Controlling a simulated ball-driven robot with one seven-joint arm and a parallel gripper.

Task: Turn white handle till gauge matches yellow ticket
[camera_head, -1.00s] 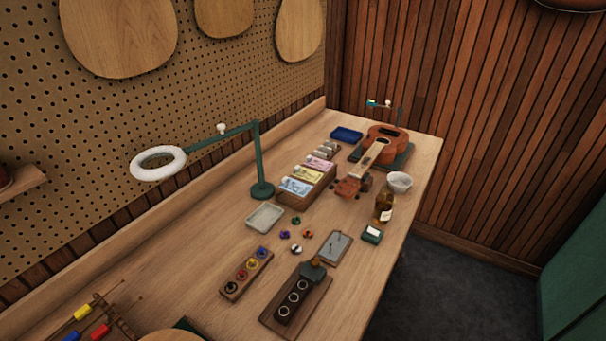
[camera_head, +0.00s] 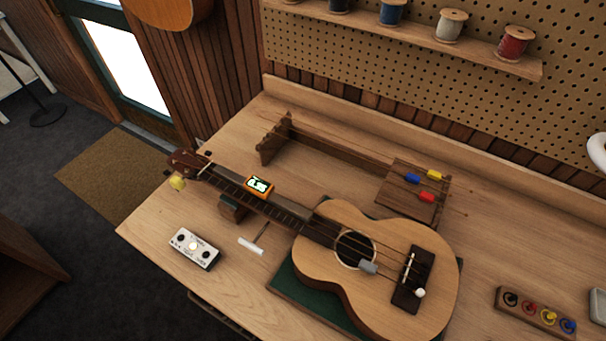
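A ukulele (camera_head: 375,279) lies on a green mat (camera_head: 295,285), its neck pointing to the upper left. A T-shaped tool with a white handle (camera_head: 250,246) and a thin dark shaft lies on the bench in front of the neck. An orange-framed device (camera_head: 258,186) with a pale display sits at the neck; its reading is too small to tell. A white knob (camera_head: 419,293) is at the bridge. My gripper is not in view.
A white pedal-like box (camera_head: 195,249) stands near the bench's front left edge. A wooden rack (camera_head: 335,150) with blue, red and yellow pieces is behind the ukulele. A block with coloured rings (camera_head: 536,312) is at the right. Bare bench lies around the pedal.

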